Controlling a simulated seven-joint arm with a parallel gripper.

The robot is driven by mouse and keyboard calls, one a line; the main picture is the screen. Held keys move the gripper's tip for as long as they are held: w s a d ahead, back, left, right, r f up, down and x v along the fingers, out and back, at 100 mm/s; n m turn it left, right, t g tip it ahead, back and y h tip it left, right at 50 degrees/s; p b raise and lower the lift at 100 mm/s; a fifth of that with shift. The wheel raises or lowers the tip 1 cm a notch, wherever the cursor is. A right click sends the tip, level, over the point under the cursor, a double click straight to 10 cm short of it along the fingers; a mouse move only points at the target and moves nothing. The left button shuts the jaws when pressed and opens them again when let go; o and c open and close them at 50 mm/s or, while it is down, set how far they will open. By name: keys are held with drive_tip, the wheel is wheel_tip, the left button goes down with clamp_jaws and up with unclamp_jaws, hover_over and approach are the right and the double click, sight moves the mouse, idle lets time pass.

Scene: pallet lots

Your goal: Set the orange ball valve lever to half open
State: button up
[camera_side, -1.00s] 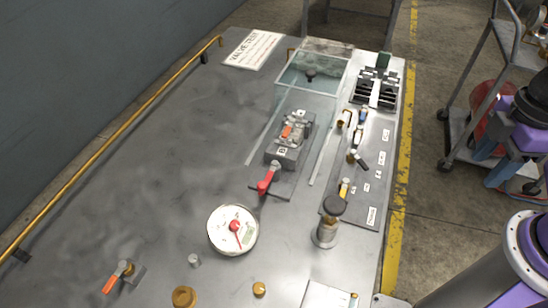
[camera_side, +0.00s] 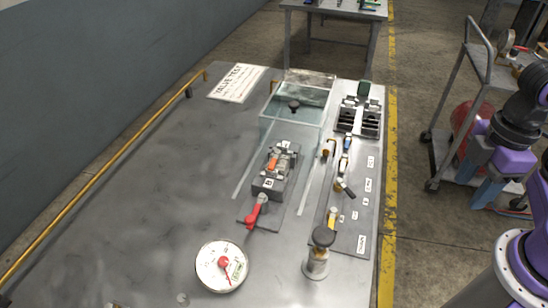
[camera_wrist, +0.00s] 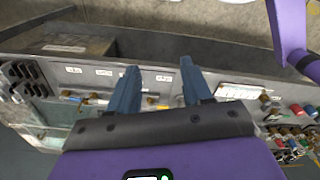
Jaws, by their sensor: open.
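Another orange-handled valve stood at the bench's near left a second ago; now that spot is cut off by the side view's bottom edge. I cannot tell which one the task means. My gripper (camera_side: 483,184) is off the right side of the bench, well apart from both. In the wrist view my gripper (camera_wrist: 158,82) shows two blue-grey fingers spread apart with nothing between them.
A red lever (camera_side: 257,211) sits before the block. A dial gauge (camera_side: 221,266) and black-topped post (camera_side: 317,259) stand nearer. A labelled panel (camera_side: 359,208) lines the right edge. A trolley (camera_side: 441,150) stands beyond my gripper. The bench's left half is clear.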

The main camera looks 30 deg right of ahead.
drive_tip(key=shift+c, duration=0.8)
wheel_tip(320, 180, up, 7)
drive_tip(key=m, duration=2.2)
hover_over(272, 163)
wheel_tip(272, 163, down, 17)
drive_tip(key=shift+f, duration=0.1)
clamp_jaws()
